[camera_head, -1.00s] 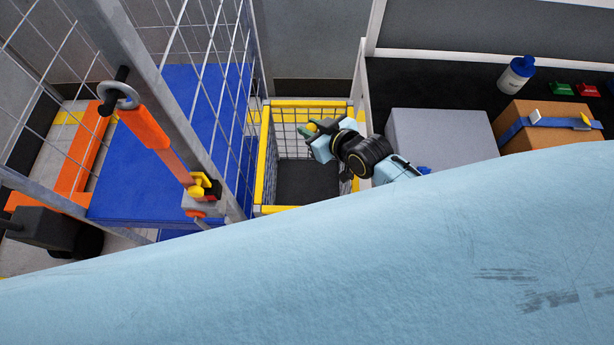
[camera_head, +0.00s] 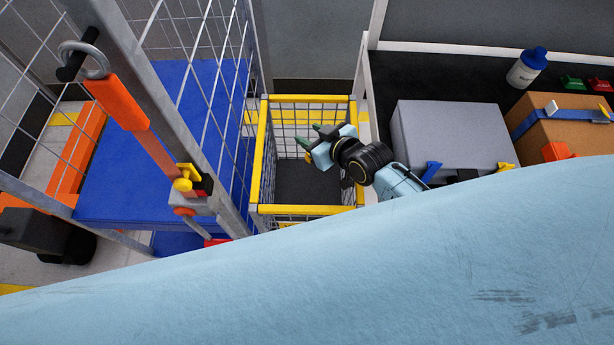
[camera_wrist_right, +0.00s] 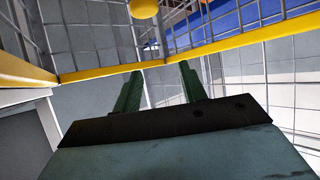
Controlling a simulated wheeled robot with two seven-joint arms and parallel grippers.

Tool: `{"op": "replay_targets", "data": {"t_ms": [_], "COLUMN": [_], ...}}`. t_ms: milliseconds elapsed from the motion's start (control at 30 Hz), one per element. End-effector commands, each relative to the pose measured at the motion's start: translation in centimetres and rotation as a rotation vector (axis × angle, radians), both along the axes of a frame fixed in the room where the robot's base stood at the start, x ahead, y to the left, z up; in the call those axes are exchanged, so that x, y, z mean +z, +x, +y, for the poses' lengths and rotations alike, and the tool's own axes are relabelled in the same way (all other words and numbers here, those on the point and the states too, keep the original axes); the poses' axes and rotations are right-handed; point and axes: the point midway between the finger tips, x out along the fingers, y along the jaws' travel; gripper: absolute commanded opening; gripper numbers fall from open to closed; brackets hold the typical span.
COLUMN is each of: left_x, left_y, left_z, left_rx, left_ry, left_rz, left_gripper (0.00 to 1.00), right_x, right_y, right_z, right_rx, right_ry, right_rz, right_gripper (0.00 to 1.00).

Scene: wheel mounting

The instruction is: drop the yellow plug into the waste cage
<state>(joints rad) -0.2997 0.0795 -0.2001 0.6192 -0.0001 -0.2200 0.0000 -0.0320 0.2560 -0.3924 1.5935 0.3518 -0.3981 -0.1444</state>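The yellow plug (camera_wrist_right: 145,8) is a round yellow shape beyond my fingertips in the right wrist view, cut by the top edge and apart from both fingers. In the head view a small yellow-orange spot just below the fingers (camera_head: 308,157) is probably the same plug, inside the cage outline. The waste cage (camera_head: 254,165) is a wire basket with yellow rims and a dark floor. My right gripper (camera_head: 310,137) is over the cage opening, its green fingers spread and empty; they also show in the right wrist view (camera_wrist_right: 160,85). My left gripper is out of view.
A blue-decked wire trolley (camera_head: 140,150) with an orange-handled latch (camera_head: 120,105) stands left of the cage. On the dark bench at right are a grey box (camera_head: 445,135), a strapped cardboard box (camera_head: 560,125) and a bottle (camera_head: 527,67).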

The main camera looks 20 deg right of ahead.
Motion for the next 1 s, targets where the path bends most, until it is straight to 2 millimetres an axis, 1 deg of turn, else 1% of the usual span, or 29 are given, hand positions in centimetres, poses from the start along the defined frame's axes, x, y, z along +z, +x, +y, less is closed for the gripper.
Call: {"op": "replay_targets", "data": {"t_ms": [67,333,467,567,800,1000], "left_x": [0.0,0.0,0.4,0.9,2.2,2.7], "left_y": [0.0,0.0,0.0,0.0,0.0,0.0], "left_z": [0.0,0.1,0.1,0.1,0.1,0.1], "left_rx": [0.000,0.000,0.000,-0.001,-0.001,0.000], "left_ry": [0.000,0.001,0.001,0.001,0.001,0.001], "left_rz": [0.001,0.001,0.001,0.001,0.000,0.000], "left_gripper": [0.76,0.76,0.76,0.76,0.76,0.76], "right_x": [0.0,0.0,0.5,1.4,4.1,5.7], "right_y": [0.0,-0.1,-0.9,-2.3,-6.8,-9.5], "right_z": [0.0,0.0,-0.5,-1.1,-3.1,-4.5], "right_rx": [0.000,0.000,0.000,0.000,0.001,0.000], "right_ry": [0.000,0.000,-0.001,-0.002,-0.002,-0.002], "right_rz": [0.000,0.001,0.001,0.002,0.003,0.001], "right_gripper": [0.50,0.50,0.50,0.50,0.50,0.50]}}
